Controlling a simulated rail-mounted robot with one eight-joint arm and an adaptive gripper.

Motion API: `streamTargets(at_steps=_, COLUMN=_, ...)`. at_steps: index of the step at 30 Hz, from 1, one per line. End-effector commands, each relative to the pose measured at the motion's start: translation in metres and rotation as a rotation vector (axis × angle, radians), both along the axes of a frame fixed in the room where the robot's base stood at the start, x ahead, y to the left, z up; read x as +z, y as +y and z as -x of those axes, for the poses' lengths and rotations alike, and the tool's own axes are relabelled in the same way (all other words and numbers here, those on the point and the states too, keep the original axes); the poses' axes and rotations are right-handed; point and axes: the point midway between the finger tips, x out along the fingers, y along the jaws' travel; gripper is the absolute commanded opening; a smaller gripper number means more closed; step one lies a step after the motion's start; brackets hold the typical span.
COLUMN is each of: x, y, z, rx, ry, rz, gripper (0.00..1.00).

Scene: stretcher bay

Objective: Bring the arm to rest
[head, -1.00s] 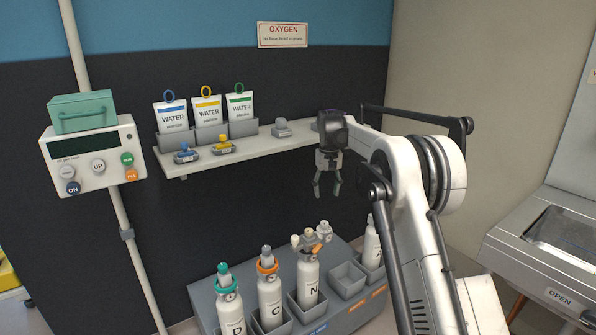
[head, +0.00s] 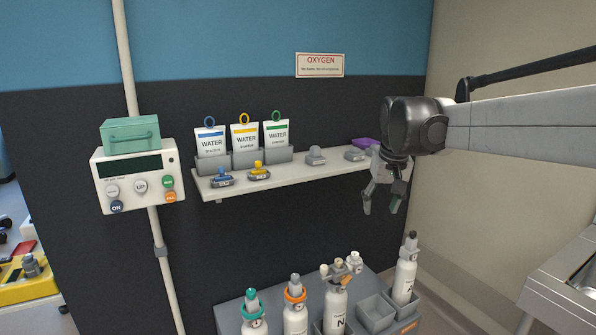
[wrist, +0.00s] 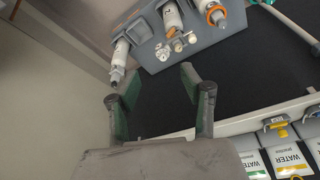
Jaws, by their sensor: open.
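My gripper (head: 381,200) hangs from my arm at the right of the head view, in front of the right end of the white shelf (head: 300,178). Its fingers point down and stand apart with nothing between them. In the wrist view my gripper (wrist: 160,85) also shows spread fingers with green inner pads and a dark wall beyond. My arm reaches in from the right edge of the head view. Part of a purple thing (head: 366,143) on the shelf's right end is hidden behind my gripper.
Three water pouches (head: 243,143) stand in grey holders on the shelf, with small blue and yellow-topped pieces in front. Below, a grey rack (head: 375,312) holds several white cylinders (head: 404,276). A control box (head: 139,177) is at left. A metal basin (head: 567,285) is at lower right.

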Motion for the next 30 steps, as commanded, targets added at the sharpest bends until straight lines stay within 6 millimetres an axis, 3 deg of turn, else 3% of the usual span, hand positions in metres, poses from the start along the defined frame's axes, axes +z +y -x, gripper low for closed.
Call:
streamTargets(at_steps=1, x=0.004, y=0.000, z=0.017, rx=-0.001, ry=-0.013, rz=0.000, gripper=0.42)
streamTargets(at_steps=6, x=0.010, y=0.001, z=0.066, rx=-0.007, ry=-0.062, rz=-0.001, gripper=0.42)
streamTargets(at_steps=14, x=0.005, y=0.001, z=0.141, rx=-0.015, ry=-0.134, rz=-0.005, gripper=0.42)
streamTargets(at_steps=23, x=-0.021, y=0.002, z=0.222, rx=-0.024, ry=-0.220, rz=-0.009, gripper=0.42)
streamTargets(at_steps=30, x=-0.055, y=0.002, z=0.279, rx=-0.030, ry=-0.284, rz=-0.012, gripper=0.42)
